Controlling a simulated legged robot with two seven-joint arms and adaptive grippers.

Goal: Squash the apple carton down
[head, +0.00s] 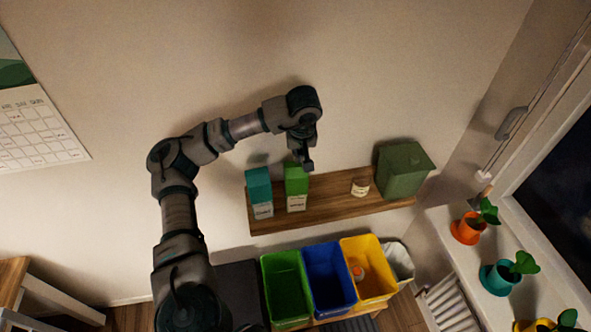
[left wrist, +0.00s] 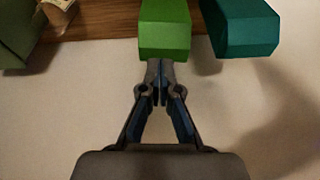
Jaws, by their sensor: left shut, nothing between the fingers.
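Two cartons stand upright side by side on the wooden wall shelf (head: 335,205): a bright green carton (head: 296,185) and a teal carton (head: 259,190) to its left. Their labels are too small to read, so I cannot confirm which is the apple one. Both look full height. My left gripper (head: 308,166) is shut and empty at the top of the green carton. In the left wrist view, the closed fingertips (left wrist: 160,66) overlap the near edge of the green carton (left wrist: 165,28); I cannot tell whether they touch it. The teal carton (left wrist: 242,28) is to the right there. My right gripper is out of view.
A small labelled jar (head: 361,186) and a dark green box (head: 403,170) stand further right on the shelf. Below are green (head: 284,290), blue (head: 328,280) and yellow (head: 368,250) bins. Potted plants line the windowsill at right. The wall is close behind the shelf.

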